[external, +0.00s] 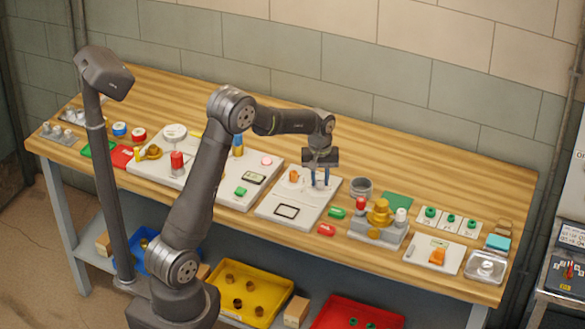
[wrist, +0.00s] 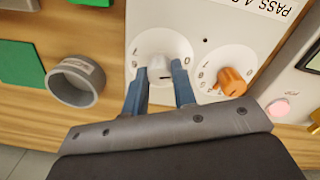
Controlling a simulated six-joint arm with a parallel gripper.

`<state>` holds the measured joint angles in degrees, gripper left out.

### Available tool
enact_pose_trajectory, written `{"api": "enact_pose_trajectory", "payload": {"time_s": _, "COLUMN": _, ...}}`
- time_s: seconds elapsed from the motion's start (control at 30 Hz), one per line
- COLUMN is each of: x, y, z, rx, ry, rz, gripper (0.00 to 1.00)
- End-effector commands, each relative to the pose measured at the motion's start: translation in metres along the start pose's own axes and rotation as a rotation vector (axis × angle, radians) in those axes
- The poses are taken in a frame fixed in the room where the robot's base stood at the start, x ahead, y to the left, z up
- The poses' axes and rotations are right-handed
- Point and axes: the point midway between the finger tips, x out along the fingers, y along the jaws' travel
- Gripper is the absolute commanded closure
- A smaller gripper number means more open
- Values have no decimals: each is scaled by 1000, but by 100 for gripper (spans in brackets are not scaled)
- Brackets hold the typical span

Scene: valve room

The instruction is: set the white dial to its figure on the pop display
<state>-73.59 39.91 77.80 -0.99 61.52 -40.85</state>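The white dial (wrist: 160,68) sits on a white panel, with printed figures around its round face. My gripper (wrist: 159,78) reaches down over it, with one blue finger on each side of the knob. The fingers look open, with narrow gaps to the knob. In the external view my gripper (external: 320,178) is low over the panel (external: 264,213) and hides most of the dial. An orange dial (wrist: 232,80) is beside it; it also shows in the external view (external: 294,175). A black-framed display (external: 287,212) is on the panel's front part; its reading is too small to tell.
A grey ring-shaped cup (wrist: 75,82) stands beside the panel. A second panel with a small display (external: 255,178) and a pink button (external: 267,161) is to the left. A brass valve block (external: 379,226) stands to the right.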

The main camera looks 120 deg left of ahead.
Motion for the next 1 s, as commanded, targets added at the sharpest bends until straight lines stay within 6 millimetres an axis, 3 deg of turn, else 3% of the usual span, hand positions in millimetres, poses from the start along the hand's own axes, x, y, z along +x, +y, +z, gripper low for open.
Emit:
{"api": "enact_pose_trajectory", "payload": {"time_s": 0.03, "x": -1, "y": 0, "z": 0, "rx": -1, "ry": 2, "rz": 2, "gripper": 67}}
{"api": "enact_pose_trajectory", "payload": {"time_s": 0.1, "x": -1, "y": 0, "z": 0, "rx": -1, "ry": 1, "rz": 2, "gripper": 54}}
{"api": "enact_pose_trajectory", "payload": {"time_s": 0.4, "x": -1, "y": 0, "z": 0, "rx": 0, "ry": 1, "rz": 1, "gripper": 53}}
{"api": "enact_pose_trajectory", "payload": {"time_s": 0.53, "x": -12, "y": 1, "z": -1, "rx": 0, "ry": 2, "rz": 2, "gripper": 53}}
{"api": "enact_pose_trajectory", "payload": {"time_s": 0.67, "x": -35, "y": 0, "z": -1, "rx": 0, "ry": 4, "rz": 4, "gripper": 53}}
{"api": "enact_pose_trajectory", "payload": {"time_s": 1.0, "x": -119, "y": 0, "z": -1, "rx": 0, "ry": 5, "rz": 4, "gripper": 53}}
